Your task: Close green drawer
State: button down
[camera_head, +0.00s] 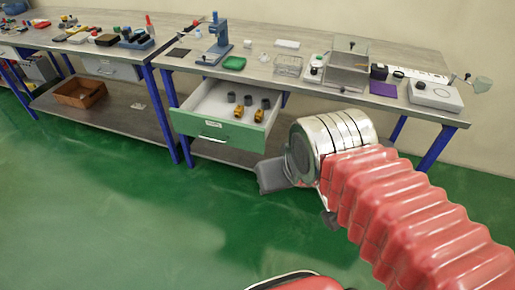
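The green drawer (219,131) is under the workbench and stands pulled open toward me. Its green front has a silver handle and a small label. Inside its white tray lie several small grey pieces and two yellow-orange pieces. My gripper (272,176) is at the end of my red, bellows-covered arm, behind a silver wrist. It is to the right of and lower in the picture than the drawer front, and looks apart from it. A dark grey finger part shows; the rest is hidden by the wrist, so I cannot tell whether it is open.
Blue legs stand beside the drawer. A brown box (80,93) sits on the left bench's lower shelf. The green floor in front is clear.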

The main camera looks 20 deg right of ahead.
aim_at(210, 98)
jog(key=z, duration=0.05)
jog(key=i, duration=1)
jog(key=u, duration=0.05)
